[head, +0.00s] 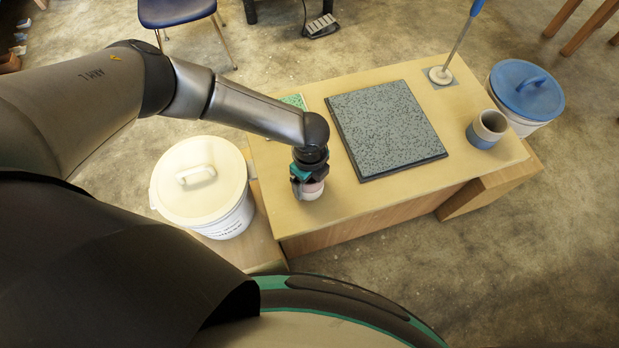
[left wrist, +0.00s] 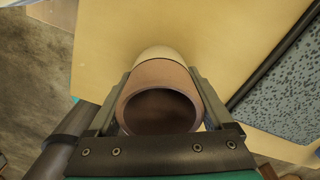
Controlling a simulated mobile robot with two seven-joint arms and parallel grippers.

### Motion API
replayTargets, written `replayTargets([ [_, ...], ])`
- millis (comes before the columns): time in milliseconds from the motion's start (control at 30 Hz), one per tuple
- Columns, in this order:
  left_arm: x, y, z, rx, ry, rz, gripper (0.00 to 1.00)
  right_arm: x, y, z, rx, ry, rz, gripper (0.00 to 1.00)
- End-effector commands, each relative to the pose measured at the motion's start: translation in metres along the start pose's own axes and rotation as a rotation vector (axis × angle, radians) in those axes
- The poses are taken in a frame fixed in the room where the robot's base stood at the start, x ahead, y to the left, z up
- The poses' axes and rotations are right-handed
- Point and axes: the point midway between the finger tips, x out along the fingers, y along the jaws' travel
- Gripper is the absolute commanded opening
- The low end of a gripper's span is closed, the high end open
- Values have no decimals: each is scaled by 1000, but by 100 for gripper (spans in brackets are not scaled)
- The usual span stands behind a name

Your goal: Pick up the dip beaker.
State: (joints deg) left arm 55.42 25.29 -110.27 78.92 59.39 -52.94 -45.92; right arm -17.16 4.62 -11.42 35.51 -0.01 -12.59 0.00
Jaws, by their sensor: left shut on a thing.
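The dip beaker (head: 311,189) is a two-tone cup, pinkish brown above and cream below, near the front left corner of the wooden table. In the left wrist view the beaker (left wrist: 158,105) stands mouth up, and its inside looks dark and empty. My left gripper (head: 308,174) is shut on it from above, with one finger on each side of its wall; the gripper (left wrist: 160,110) also shows in the left wrist view. I cannot tell whether the beaker's base touches the table. My right gripper is not in view.
A speckled grey slab (head: 388,128) lies on the table (head: 350,203), right of the beaker. A cream-and-blue cup (head: 487,129) stands at the right end. A blue-handled tool (head: 441,74) stands behind. Lidded buckets, cream (head: 198,180) and blue (head: 525,90), flank the table.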

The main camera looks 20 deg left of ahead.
Motion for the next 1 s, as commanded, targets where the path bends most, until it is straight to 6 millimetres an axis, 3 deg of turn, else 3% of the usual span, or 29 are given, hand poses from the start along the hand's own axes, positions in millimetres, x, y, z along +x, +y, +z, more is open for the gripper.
replayTargets([
  [167, 0, 0, 0, 0, 0, -1, 17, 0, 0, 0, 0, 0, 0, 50],
  [567, -9, -1, 0, -1, 0, -2, 16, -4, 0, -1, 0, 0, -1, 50],
  [767, -43, -2, 0, -1, 2, -4, 16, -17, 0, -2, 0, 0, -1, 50],
  [1000, -115, -2, 0, 0, 2, -5, 16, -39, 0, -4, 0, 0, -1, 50],
])
